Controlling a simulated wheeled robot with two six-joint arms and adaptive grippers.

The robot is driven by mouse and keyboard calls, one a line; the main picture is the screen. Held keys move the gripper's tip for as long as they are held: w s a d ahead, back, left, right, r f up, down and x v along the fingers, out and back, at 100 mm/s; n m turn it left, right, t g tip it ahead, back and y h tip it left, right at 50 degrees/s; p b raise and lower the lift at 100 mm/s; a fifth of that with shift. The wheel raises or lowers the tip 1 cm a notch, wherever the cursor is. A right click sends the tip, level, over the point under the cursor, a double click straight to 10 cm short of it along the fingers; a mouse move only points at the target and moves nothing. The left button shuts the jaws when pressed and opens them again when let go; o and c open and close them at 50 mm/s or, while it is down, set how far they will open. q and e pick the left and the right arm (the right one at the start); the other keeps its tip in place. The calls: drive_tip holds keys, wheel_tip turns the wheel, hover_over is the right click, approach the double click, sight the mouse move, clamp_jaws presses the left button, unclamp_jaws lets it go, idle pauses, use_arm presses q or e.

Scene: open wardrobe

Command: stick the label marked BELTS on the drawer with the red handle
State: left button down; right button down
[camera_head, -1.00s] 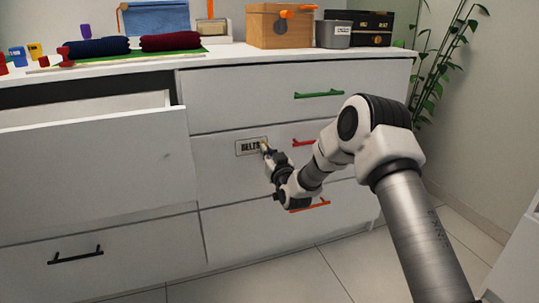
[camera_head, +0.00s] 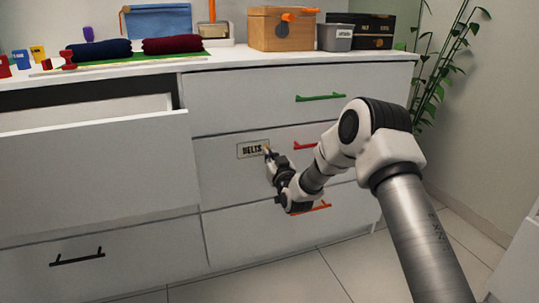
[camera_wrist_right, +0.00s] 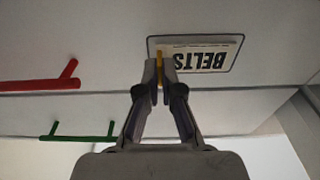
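The BELTS label (camera_head: 252,149) is a pale card with dark letters. It lies against the front of the white middle drawer (camera_head: 220,172), left of the red handle (camera_head: 304,146), inside a thin dark outline. In the right wrist view the label (camera_wrist_right: 208,58) appears upside down, within a rounded outline. My right gripper (camera_head: 268,151) is at the label's right end. In the wrist view its fingertips (camera_wrist_right: 159,82) are close together on a small yellow tab (camera_wrist_right: 159,62) at the label's edge. Whether the label touches the drawer fully is hard to tell. My left gripper is out of view.
A drawer with a green handle (camera_head: 320,98) is above and one with an orange handle (camera_head: 312,208) below. At left a large drawer (camera_head: 90,165) stands open. Boxes and folded clothes sit on top. A plant (camera_head: 445,70) stands at right.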

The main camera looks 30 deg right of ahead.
drive_tip(key=shift+w, duration=0.2)
idle(0.4)
drive_tip(key=shift+w+d+r, duration=0.1)
idle(1.0)
drive_tip(key=c, duration=0.7)
unclamp_jaws()
drive_tip(key=p+v, duration=0.1)
drive_tip(key=v, duration=0.1)
drive_tip(key=p+v, duration=0.1)
drive_tip(key=v, duration=0.1)
drive_tip(key=r+p+v, duration=0.1)
drive_tip(key=v, duration=0.2)
drive_tip(key=shift+f, duration=0.1)
drive_tip(key=shift+f, duration=0.15)
idle(0.3)
